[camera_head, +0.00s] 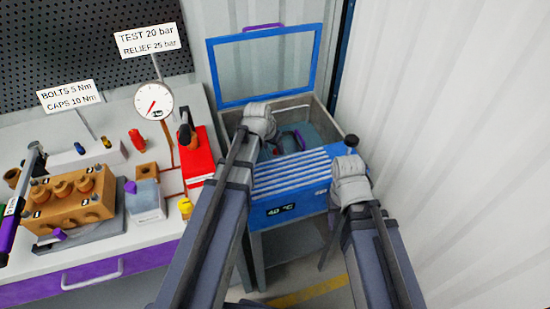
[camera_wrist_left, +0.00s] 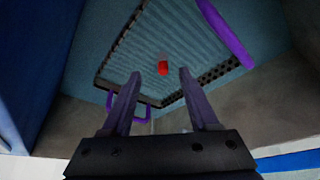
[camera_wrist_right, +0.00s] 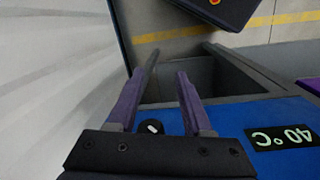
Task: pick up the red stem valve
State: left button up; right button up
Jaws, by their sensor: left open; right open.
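A small red part with a pale end, seemingly the red stem valve (camera_wrist_left: 163,68), lies on the ribbed floor of a basket (camera_wrist_left: 128,52) with purple handles inside the blue washer (camera_head: 285,198). In the left wrist view it appears between my open left fingertips (camera_wrist_left: 160,74), beyond them and not gripped. In the head view my left gripper (camera_head: 272,143) reaches into the open washer, and the arm hides part of the basket.
The washer's blue-framed lid (camera_head: 265,65) stands open. The bench at left holds a brass pump block (camera_head: 70,205), a gauge (camera_head: 153,102), a red box (camera_head: 200,150) and another red part (camera_head: 137,140). A white corrugated wall (camera_head: 450,120) is close at right.

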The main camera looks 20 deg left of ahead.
aim_at(275, 150)
pick_arm(q)
jog(key=shift+w+b+x, duration=0.25)
jog(key=shift+b+x, duration=2)
jog(key=shift+x, duration=0.55)
jog(key=shift+a+r, duration=0.2)
grip_shut()
